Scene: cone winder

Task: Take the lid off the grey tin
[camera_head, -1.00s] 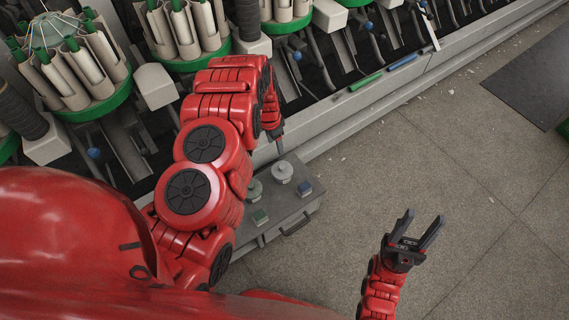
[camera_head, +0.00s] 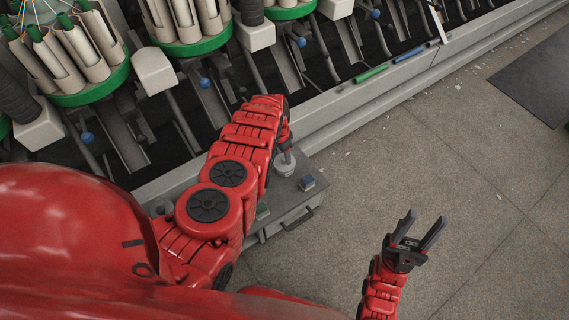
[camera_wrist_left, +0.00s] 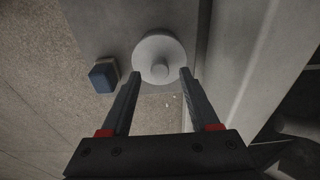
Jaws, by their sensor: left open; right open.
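The grey tin (camera_head: 286,170) stands on a grey cabinet top, partly covered by my left gripper (camera_head: 286,150). In the left wrist view its round pale lid (camera_wrist_left: 158,46) shows from above, with a small knob (camera_wrist_left: 161,69) in its middle. My left gripper (camera_wrist_left: 158,75) is open there, its fingertips on either side of the knob at the lid's near part. I cannot tell whether the fingers touch the lid. My right gripper (camera_head: 419,230) is open and empty over the floor, away from the tin.
A blue block (camera_head: 308,183) stands right of the tin; it also shows in the left wrist view (camera_wrist_left: 103,76). A green-topped block (camera_head: 262,212) is partly behind my left arm. The winding machine (camera_head: 350,95) runs along the back. The floor at right is open.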

